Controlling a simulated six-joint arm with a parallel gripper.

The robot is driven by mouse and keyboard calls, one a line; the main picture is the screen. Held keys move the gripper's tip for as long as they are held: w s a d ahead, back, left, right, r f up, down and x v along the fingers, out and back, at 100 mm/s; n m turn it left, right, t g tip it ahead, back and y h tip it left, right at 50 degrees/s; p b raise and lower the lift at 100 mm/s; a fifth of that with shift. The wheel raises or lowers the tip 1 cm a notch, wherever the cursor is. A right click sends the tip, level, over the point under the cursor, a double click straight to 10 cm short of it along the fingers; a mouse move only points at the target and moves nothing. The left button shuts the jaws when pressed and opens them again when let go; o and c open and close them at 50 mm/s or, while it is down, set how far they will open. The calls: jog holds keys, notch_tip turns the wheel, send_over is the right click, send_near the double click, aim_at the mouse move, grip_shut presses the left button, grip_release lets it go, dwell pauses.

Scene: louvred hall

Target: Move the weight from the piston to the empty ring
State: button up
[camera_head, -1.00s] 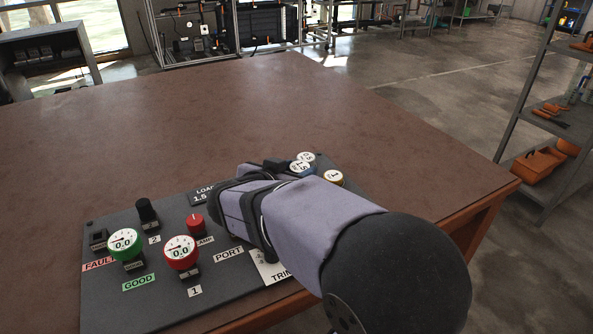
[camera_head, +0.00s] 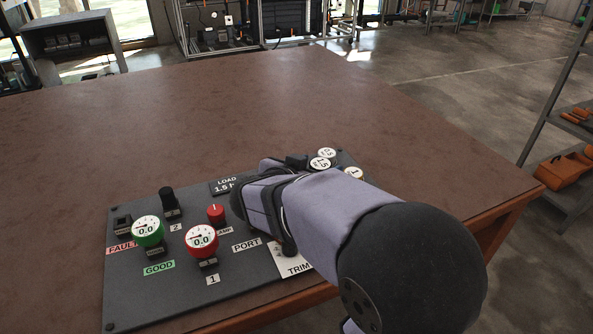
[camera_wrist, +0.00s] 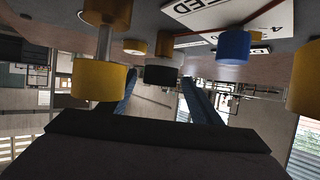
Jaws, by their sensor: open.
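In the head view, three round weights with white tops marked 0.5 (camera_head: 327,153), 1.5 (camera_head: 320,163) and 1 (camera_head: 353,173) show past my arm at the panel's (camera_head: 150,290) far right. My gripper is hidden there. In the wrist view, my gripper (camera_wrist: 160,85) is open, its two dark blue fingers apart. A short black cylinder (camera_wrist: 161,75) appears between the fingers; I cannot tell whether they touch it. Yellow cylinders (camera_wrist: 102,82) (camera_wrist: 306,78) and a blue cylinder (camera_wrist: 233,46) stand around. A pale rod (camera_wrist: 104,45) joins one yellow cylinder. Piston and empty ring cannot be told.
The panel carries a green gauge (camera_head: 146,231), a red gauge (camera_head: 201,240), a red knob (camera_head: 216,213) and a black knob (camera_head: 170,199). A LOAD label (camera_head: 228,184) and a TRIM card (camera_head: 292,266) lie near my arm. The brown table (camera_head: 200,120) behind is clear.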

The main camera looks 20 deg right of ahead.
jog(key=v, duration=1)
jog(key=shift+a, duration=0.2)
jog(key=shift+o, duration=0.3)
jog(key=shift+v, duration=0.85)
jog(key=shift+d+r, duration=0.1)
jog(key=shift+r, duration=0.05)
